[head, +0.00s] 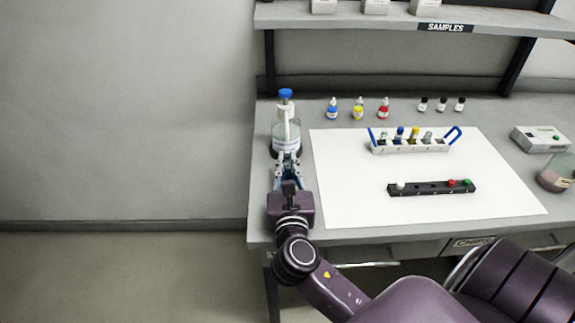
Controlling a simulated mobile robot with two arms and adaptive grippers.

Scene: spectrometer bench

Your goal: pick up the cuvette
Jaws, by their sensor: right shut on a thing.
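My right gripper (287,160) is at the left end of the bench, its fingers pointing away from me. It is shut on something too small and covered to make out. Just beyond its fingers stands a clear bottle with a blue cap (286,93); I cannot tell whether they touch. A white rack with blue end handles (411,148) holds several small vessels, one with a blue top (399,133) and one with a yellow top (414,133). I cannot tell surely which vessel is the cuvette. My left gripper is not in view.
A black block (418,189) with white, red and green pieces lies on the white mat (350,210). Several small bottles stand behind, including a yellow one (358,112). A white device (540,139) and a round jar (556,176) are at the right. A shelf (380,17) overhangs the back.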

